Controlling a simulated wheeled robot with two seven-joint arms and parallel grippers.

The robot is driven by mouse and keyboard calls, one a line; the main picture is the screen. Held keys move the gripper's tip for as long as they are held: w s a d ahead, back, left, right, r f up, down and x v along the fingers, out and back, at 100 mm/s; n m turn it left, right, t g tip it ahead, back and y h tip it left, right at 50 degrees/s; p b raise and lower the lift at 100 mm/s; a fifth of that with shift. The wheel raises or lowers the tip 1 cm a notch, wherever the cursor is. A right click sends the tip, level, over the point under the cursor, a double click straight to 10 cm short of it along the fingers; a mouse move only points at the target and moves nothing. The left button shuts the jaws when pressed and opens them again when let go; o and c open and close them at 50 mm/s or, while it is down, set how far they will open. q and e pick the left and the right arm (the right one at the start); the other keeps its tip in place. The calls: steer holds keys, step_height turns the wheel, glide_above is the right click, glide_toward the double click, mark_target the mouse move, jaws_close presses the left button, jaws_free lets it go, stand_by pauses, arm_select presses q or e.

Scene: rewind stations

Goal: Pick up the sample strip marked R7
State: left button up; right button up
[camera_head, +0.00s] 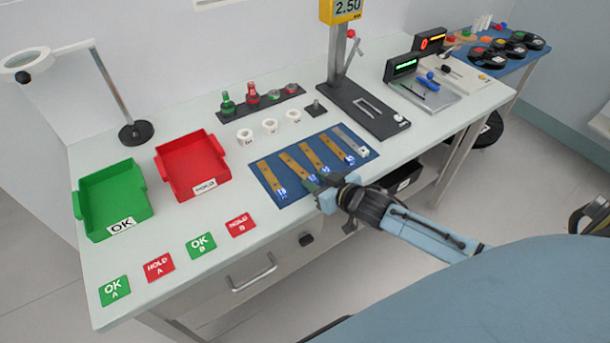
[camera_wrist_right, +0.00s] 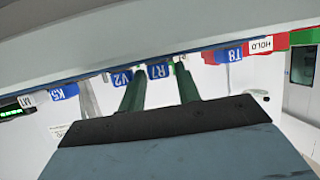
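The R7 strip (camera_head: 293,165) is a tan strip with a blue tag, second from the left on a blue mat (camera_head: 263,188); its label is unreadable in the head view. In the right wrist view, the tag reading R7 (camera_wrist_right: 157,71) shows between the two dark green fingers. My right gripper (camera_head: 314,184) is at the mat's front edge by the strip's tag end. Its fingers are apart, with a clear gap between them in the right wrist view (camera_wrist_right: 161,82). I cannot tell whether they touch the strip. My left gripper is not in view.
Neighbouring strips, T8 (camera_head: 268,175) and V2 (camera_head: 313,156), lie close on either side. Green (camera_head: 90,208) and red (camera_head: 172,178) trays stand left. White rolls (camera_head: 270,126) and a grey stand (camera_head: 362,108) are behind. OK and HOLD cards lie along the front left.

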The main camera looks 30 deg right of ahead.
steer(key=shift+w+f, duration=0.1)
steer(key=shift+w, duration=0.15)
steer(key=shift+c, duration=0.4)
jaws_close()
